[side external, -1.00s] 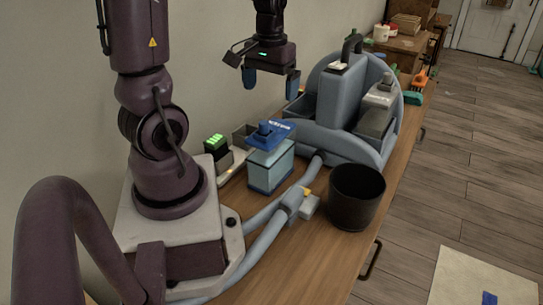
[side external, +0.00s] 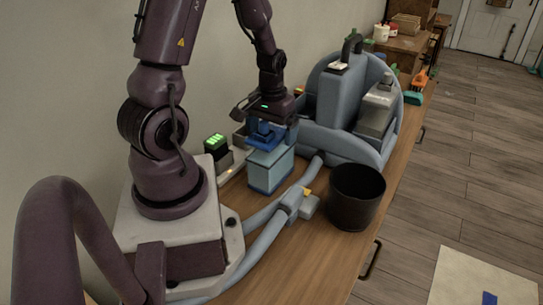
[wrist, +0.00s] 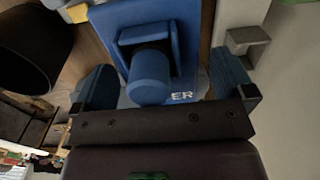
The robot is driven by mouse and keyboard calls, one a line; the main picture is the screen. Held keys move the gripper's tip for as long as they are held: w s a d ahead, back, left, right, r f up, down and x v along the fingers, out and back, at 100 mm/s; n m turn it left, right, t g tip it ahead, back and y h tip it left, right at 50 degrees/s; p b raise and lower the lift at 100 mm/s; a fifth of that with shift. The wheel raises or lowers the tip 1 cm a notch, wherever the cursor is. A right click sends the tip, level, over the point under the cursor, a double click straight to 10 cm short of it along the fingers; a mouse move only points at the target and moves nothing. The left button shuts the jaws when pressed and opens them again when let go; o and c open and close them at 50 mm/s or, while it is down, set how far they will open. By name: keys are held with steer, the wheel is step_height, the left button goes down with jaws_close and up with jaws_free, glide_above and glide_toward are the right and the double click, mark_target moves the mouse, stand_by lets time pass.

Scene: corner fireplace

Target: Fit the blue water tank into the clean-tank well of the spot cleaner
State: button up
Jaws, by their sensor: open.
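The water tank (side external: 271,168) stands upright on the wooden counter, with a light blue body and a dark blue lid. In the wrist view its blue lid (wrist: 182,32) carries a round cap (wrist: 150,76) and the letters "ER". My gripper (side external: 271,132) is down over the tank's top. Its blue fingers (wrist: 165,88) are apart, one on each side of the cap, and I see gaps between them and the cap. The spot cleaner (side external: 335,105) is grey-blue and stands behind the tank. Its clean-tank well is mostly hidden behind my gripper.
A black bin (side external: 356,197) stands right of the tank near the counter edge. A grey-blue hose (side external: 294,203) runs across the counter in front of the tank. A box with green lights (side external: 215,146) sits by the wall, left of the tank.

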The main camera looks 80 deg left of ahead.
steer(key=shift+c, duration=0.5)
steer(key=shift+r, duration=0.1)
steer(key=c, duration=1.6)
